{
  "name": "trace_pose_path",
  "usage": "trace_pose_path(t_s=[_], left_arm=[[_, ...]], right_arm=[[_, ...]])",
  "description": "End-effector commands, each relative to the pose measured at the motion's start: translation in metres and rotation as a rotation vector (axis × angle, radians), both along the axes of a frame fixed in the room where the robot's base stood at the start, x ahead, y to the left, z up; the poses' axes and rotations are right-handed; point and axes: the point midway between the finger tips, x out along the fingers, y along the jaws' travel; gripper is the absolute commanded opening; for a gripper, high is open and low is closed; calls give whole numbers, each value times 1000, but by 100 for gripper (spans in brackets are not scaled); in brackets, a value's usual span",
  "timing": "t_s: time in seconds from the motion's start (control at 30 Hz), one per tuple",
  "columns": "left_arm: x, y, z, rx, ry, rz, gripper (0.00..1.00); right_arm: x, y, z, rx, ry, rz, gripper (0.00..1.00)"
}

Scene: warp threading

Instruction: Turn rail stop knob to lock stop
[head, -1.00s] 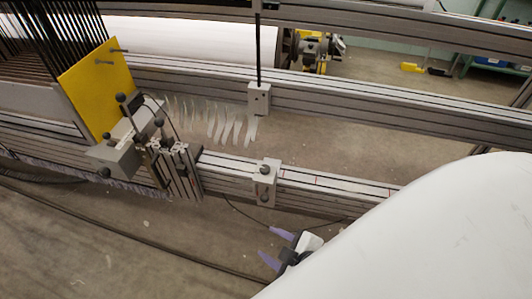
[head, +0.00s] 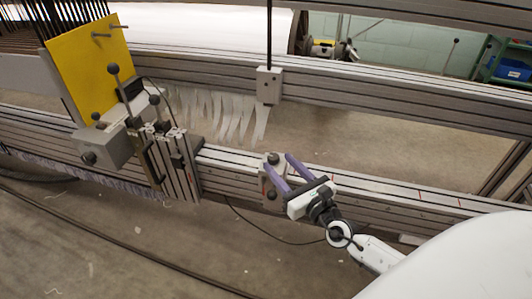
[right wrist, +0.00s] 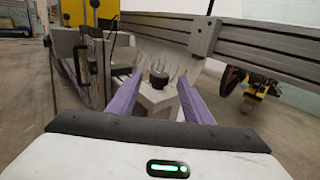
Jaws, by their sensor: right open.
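The rail stop (head: 264,187) is a small light grey block on the front rail. It has a dark round knob (head: 272,158) on top and another dark knob (head: 272,195) on its front face. My right gripper (head: 279,161) reaches in from the lower right with its purple fingers open on either side of the top knob. In the right wrist view the top knob (right wrist: 158,77) stands between the spread fingers, with gaps visible on both sides. Whether the fingertips reach down to knob height is unclear. My left gripper is not in view.
The front rail (head: 345,186) runs on to the right. A clamp assembly with dark lever knobs (head: 172,165) and a yellow plate (head: 90,65) stands to the left. A second grey block (head: 268,85) hangs on the rear rail. White strips (head: 225,112) hang between the rails.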

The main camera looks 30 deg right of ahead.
Motion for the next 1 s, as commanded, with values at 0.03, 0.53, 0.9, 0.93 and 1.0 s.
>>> trace_pose_path(t_s=[0.03, 0.53, 0.9, 0.93, 1.0], left_arm=[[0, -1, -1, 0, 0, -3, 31], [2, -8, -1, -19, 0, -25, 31], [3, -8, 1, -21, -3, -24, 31], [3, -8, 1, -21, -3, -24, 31], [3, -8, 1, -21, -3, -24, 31]], right_arm=[[10, 0, 1, 4, -3, -2, 45], [81, -3, 0, 6, 0, -1, 45], [83, -3, 0, 6, 1, 0, 35], [83, -3, 0, 6, 1, 0, 30], [83, -3, 0, 6, 1, 0, 18]])
